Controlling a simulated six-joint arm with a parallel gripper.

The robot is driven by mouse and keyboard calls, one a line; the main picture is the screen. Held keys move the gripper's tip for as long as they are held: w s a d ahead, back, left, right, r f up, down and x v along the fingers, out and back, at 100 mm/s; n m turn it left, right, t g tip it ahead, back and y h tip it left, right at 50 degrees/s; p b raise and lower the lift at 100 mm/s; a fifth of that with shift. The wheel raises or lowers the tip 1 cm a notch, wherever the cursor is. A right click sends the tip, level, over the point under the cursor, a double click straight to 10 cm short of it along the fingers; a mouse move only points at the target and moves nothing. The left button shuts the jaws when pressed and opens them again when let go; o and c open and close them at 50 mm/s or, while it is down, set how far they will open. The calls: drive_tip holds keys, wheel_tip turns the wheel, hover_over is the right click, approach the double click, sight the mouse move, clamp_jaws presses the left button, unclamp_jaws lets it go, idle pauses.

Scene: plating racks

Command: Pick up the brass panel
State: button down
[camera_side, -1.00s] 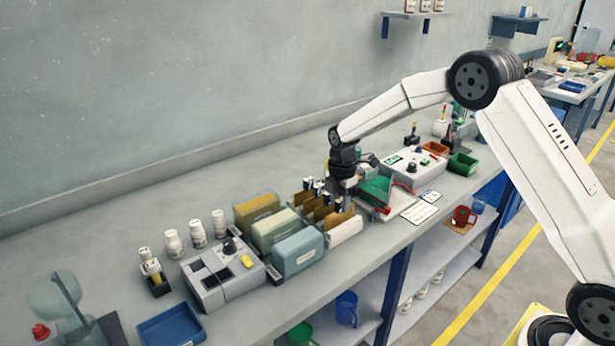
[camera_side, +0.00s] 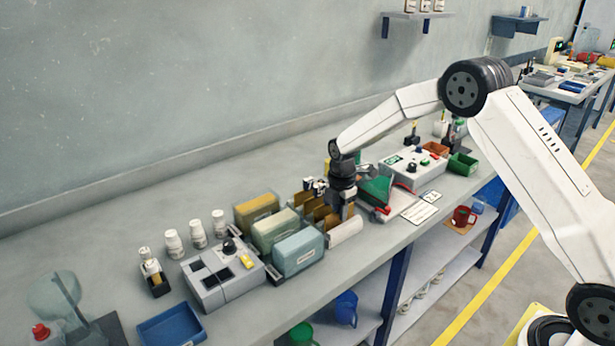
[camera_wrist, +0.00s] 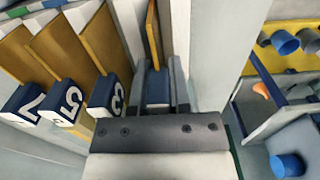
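In the wrist view, a brass panel (camera_wrist: 152,35) stands on edge, with a blue holder block (camera_wrist: 157,85) at its near end. The two fingers of my gripper (camera_wrist: 160,92) lie on either side of this block. I cannot tell whether they press on it. In the side view, my gripper (camera_side: 343,208) is down at the front right of the panel rack, and its fingertips are hard to make out. Several other brass panels (camera_wrist: 58,45) stand in slots to the left, with numbered blue and white blocks.
Just left of the rack stand yellow, green and blue tanks (camera_side: 298,252) and a grey control box (camera_side: 222,275). A white roll-like part (camera_side: 345,231) lies at the rack's front. A green-topped unit (camera_side: 376,190) stands close on the right. The bench's back strip is clear.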

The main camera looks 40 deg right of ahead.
drive_tip(key=shift+r, duration=0.1)
idle(0.3)
drive_tip(key=shift+r, duration=0.8)
drive_tip(key=s+a+r, duration=0.1)
drive_tip(key=s+r, duration=1)
drive_tip(key=s, duration=0.3)
drive_tip(key=shift+r, duration=0.1)
drive_tip(key=shift+w+a, duration=0.1)
idle(0.7)
